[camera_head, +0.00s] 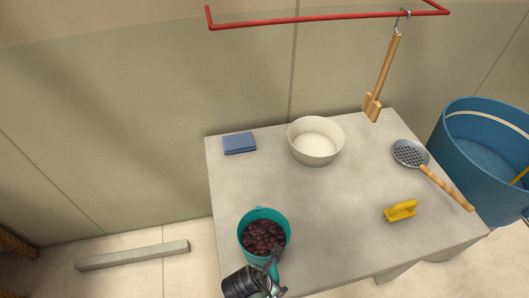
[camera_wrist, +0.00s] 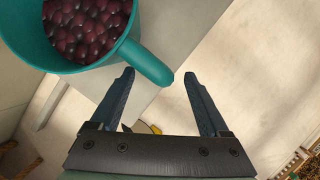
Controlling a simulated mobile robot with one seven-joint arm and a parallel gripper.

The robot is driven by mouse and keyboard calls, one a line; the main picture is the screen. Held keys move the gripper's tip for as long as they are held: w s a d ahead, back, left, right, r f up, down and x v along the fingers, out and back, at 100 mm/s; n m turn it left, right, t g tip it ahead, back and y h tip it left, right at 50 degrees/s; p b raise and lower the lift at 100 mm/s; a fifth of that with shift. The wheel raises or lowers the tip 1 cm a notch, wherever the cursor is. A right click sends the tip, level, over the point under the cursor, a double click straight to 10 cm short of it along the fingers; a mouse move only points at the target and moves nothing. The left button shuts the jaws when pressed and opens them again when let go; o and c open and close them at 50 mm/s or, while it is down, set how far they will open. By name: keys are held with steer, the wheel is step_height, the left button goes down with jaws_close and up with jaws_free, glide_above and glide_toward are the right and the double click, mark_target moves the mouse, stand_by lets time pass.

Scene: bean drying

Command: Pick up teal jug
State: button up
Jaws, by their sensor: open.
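The teal jug (camera_head: 246,226) stands upright near the front left corner of the table, filled with dark red beans. In the wrist view the jug (camera_wrist: 38,52) fills the upper left, and its teal handle (camera_wrist: 148,63) reaches down and right toward the space between my fingertips. My gripper (camera_wrist: 160,75) is open, with one finger on each side of the handle's end; I cannot tell whether either touches it. In the head view my gripper (camera_head: 272,270) is at the jug's front side and partly hides the handle.
The table (camera_head: 340,220) also holds a blue cloth (camera_head: 239,143), a cream bowl (camera_head: 316,140), a strainer (camera_head: 410,153) with a wooden handle and a yellow brush (camera_head: 401,211). A wooden paddle (camera_head: 382,78) hangs from a red rail (camera_head: 330,17). A blue tub (camera_head: 470,150) stands at the right.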

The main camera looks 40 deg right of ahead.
steer(key=shift+x, duration=1.25)
jaws_close()
stand_by(0.4)
steer(key=shift+w+r, duration=0.15)
